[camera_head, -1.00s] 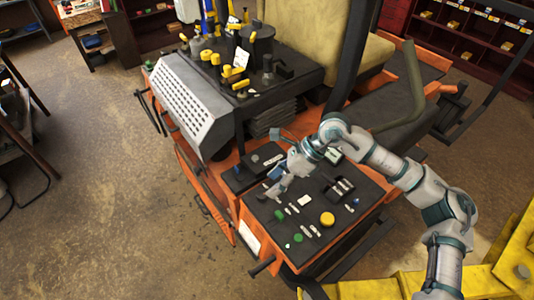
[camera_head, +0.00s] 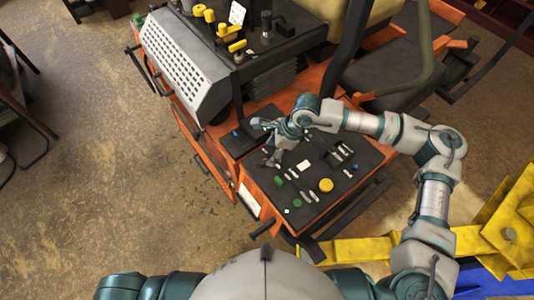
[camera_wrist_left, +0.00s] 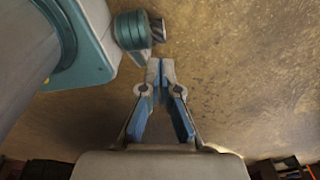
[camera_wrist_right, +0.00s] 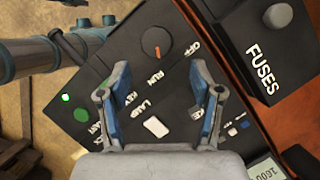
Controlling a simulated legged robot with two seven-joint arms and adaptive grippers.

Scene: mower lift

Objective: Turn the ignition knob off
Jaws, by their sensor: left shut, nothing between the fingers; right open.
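The black control panel (camera_head: 322,196) of the orange machine lies under my right gripper (camera_head: 268,143). In the right wrist view, a round black knob (camera_wrist_right: 157,43) with an orange mark stands beside the words OFF and RUN. The orange mark is on the knob's RUN-facing side. My right gripper (camera_wrist_right: 160,72) is open and empty. In that picture, the knob lies just above and between its two fingertips, and I see no contact. In the head view this knob is hard to make out by the gripper. My left gripper (camera_wrist_left: 160,70) is shut and empty over the floor.
A white button (camera_wrist_right: 155,127) and a green button (camera_wrist_right: 81,115) are near the knob. A FUSES box (camera_wrist_right: 260,50) stands at the right. In the head view, a yellow button (camera_head: 326,185) is on the panel, and a yellow frame (camera_head: 480,240) is at lower right.

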